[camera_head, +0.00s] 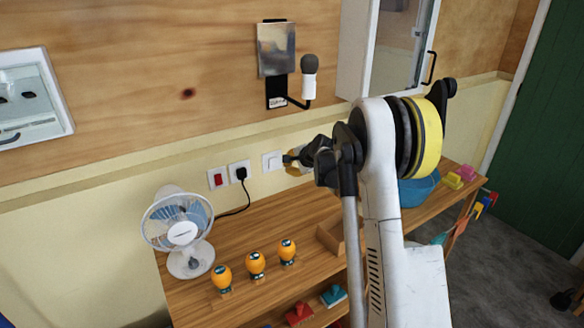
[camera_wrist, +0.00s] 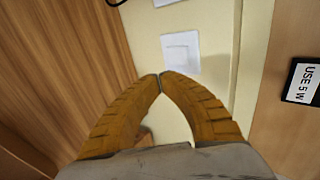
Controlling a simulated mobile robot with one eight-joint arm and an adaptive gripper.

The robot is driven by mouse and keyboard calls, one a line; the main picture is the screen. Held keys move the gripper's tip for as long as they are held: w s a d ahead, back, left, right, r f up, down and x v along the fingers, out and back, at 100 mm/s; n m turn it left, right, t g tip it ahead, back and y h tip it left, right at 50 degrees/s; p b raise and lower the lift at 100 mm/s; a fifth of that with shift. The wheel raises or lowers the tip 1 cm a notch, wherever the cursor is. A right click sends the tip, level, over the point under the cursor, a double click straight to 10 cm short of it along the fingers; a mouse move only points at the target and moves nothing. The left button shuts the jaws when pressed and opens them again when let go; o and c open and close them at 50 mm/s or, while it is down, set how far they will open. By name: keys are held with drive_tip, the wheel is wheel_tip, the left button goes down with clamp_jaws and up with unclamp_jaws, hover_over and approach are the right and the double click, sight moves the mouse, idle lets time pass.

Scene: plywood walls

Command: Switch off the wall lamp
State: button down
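The wall lamp (camera_head: 308,80) is mounted on the plywood, with a dark grey bulb in a white socket on a black arm. Its bulb shows no clear glow. A metallic plate (camera_head: 276,50) is on its black backing. A white wall switch (camera_head: 271,160) is on the cream wall below the lamp; it also shows in the wrist view (camera_wrist: 181,52). My gripper (camera_wrist: 160,76) has its two yellow fingertips together with nothing between them. In the wrist view the tips appear just below the switch plate. In the head view my gripper (camera_head: 290,159) is just right of the switch; contact cannot be told.
A red switch (camera_head: 217,179) and a socket with a black plug (camera_head: 240,173) are left of the white switch. A fan (camera_head: 182,232) and orange bulbs (camera_head: 255,265) stand on the wooden bench (camera_head: 222,216).

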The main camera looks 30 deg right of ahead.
sight(276, 161)
drive_tip(key=w+f, duration=0.1)
drive_tip(key=w, duration=0.1)
drive_tip(key=w+f+b, duration=0.1)
drive_tip(key=w, duration=0.1)
drive_tip(key=w+b, duration=0.1)
drive_tip(key=w, duration=0.1)
drive_tip(key=shift+w+a+f, duration=0.15)
drive_tip(key=shift+w+f, duration=0.15)
drive_tip(key=shift+f, duration=0.1)
drive_tip(key=shift+w+r, duration=0.15)
drive_tip(key=shift+w, duration=0.4)
drive_tip(key=shift+w+r+p, duration=0.4)
drive_tip(key=shift+w+p, duration=0.1)
drive_tip(key=shift+p, duration=0.05)
drive_tip(key=shift+f, duration=0.25)
drive_tip(key=shift+s, duration=0.1)
drive_tip(key=shift+r, duration=0.15)
